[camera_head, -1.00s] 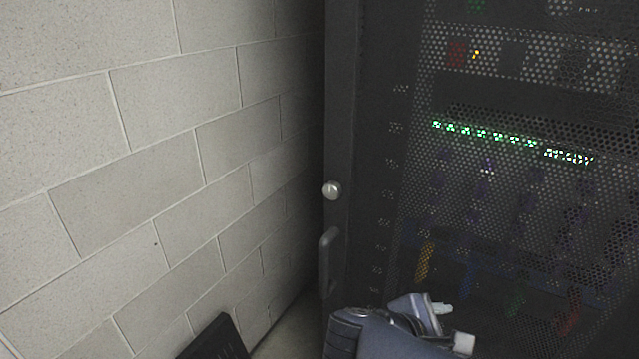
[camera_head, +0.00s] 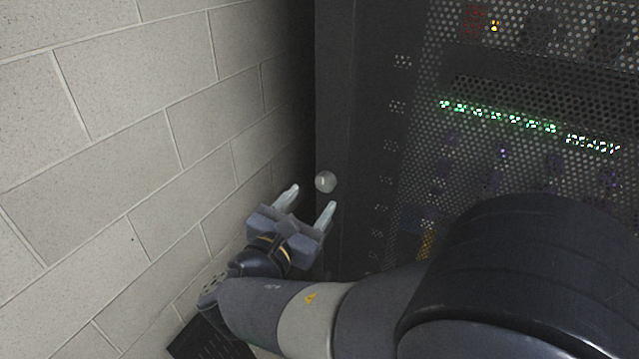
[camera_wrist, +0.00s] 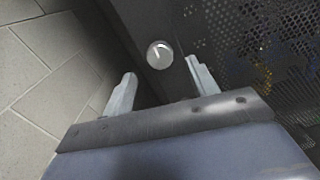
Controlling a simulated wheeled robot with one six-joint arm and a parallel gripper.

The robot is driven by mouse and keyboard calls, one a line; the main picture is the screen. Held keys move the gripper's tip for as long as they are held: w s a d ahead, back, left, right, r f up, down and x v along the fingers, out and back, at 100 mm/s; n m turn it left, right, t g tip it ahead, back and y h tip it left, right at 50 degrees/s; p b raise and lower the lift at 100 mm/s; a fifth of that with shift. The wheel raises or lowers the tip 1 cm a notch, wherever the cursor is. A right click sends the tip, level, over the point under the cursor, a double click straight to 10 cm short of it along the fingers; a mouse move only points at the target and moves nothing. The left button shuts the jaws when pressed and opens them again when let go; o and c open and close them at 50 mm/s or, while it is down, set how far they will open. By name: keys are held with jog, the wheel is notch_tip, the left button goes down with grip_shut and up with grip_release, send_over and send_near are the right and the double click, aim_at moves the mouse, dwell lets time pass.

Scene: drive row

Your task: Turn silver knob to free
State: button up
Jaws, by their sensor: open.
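The silver knob (camera_head: 325,182) is a small round knob on the dark frame of the rack door. In the wrist view the knob (camera_wrist: 159,55) shows a light pointer mark on its face, tilted up and to the left. My gripper (camera_head: 311,201) is open, with its two pale fingers apart and nothing between them. In the head view the knob lies just above the right fingertip. I see no clear contact.
The perforated rack door (camera_head: 530,80), with lit green and white lights behind it, fills the right. A pale block wall (camera_head: 120,130) stands close on the left. A dark flat object (camera_head: 208,340) lies low beside the wall. My arm crosses the lower right.

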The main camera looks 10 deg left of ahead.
aim_at(323, 186)
jog(key=shift+p+x, duration=0.35)
jog(key=shift+x, duration=2)
jog(key=shift+c, duration=0.5)
jog(key=c, duration=0.9)
